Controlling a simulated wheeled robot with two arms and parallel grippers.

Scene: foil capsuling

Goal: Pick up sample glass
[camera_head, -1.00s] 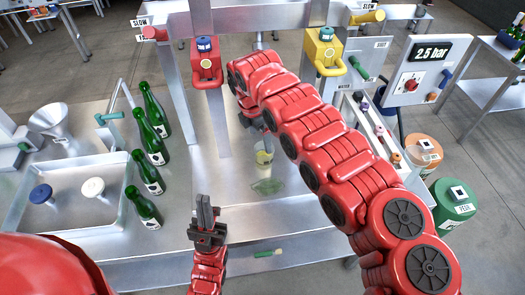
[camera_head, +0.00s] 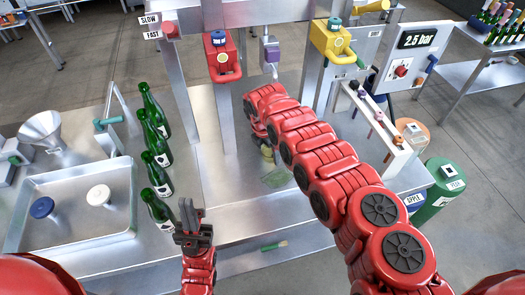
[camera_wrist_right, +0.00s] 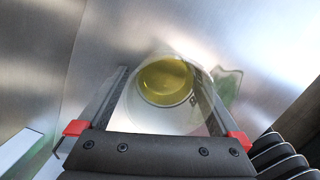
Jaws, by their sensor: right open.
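The sample glass (camera_wrist_right: 168,84) is a clear round glass with yellow liquid, seen from above in the right wrist view. My right gripper (camera_wrist_right: 162,70) is open, with one finger on each side of the glass in that view. I cannot tell whether either finger touches it. In the head view the glass (camera_head: 267,153) is a small yellowish spot on the steel bench, partly hidden by my right arm, which also hides most of that gripper. My left gripper (camera_head: 191,217) points up over the bench's front part, away from the glass; its finger gap is unclear.
A green patterned flat item (camera_head: 277,177) lies beside the glass. Several green bottles (camera_head: 157,171) stand left, by a tray (camera_head: 75,262) with a blue and a white round piece. Red (camera_head: 220,57) and yellow (camera_head: 331,40) units hang above the bench. A brush (camera_head: 273,245) lies in front.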

